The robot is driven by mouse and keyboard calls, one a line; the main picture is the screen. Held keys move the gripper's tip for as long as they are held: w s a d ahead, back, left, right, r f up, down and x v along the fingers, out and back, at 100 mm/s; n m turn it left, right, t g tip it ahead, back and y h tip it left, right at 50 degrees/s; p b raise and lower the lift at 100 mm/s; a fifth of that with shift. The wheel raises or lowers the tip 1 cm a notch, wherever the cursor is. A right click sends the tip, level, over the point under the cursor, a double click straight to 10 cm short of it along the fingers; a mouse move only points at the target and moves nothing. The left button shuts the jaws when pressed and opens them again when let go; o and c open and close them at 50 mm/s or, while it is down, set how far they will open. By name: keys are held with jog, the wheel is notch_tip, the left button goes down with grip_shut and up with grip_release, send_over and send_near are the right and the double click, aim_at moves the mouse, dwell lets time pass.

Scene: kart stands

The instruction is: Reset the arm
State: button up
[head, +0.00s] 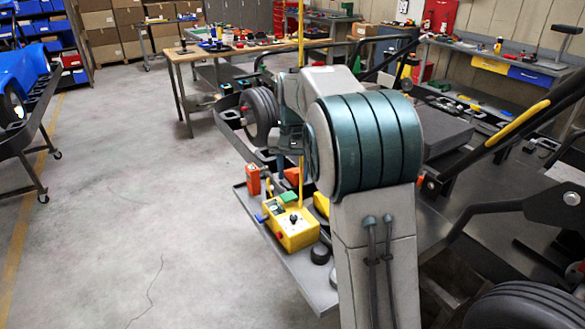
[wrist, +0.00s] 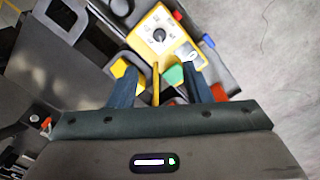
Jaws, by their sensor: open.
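My arm reaches forward in the head view, its large teal-banded joint covering the middle of the picture. My gripper (wrist: 160,68) shows in the wrist view with its two blue fingers spread apart and nothing held between them. In the head view the gripper is mostly hidden behind the arm. The fingers point toward a grey tray (head: 300,276) that carries a yellow control box (head: 292,232) with a dark knob. The box also shows just beyond the fingertips in the wrist view (wrist: 155,18). A green block (head: 289,197) lies beside the box and appears between the fingers (wrist: 173,75).
An orange item (head: 253,180), a blue piece (head: 261,218) and a black round part (head: 320,254) are on the tray. A thin yellow pole (head: 301,30) rises near my arm. A wheel (head: 259,115) stands behind the tray. Open floor (head: 150,210) lies left.

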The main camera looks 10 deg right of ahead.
jog(key=s+f+n+t, duration=0.3)
jog(key=s+n, duration=0.1)
jog(key=s, duration=2.4)
jog(key=shift+s, duration=0.3)
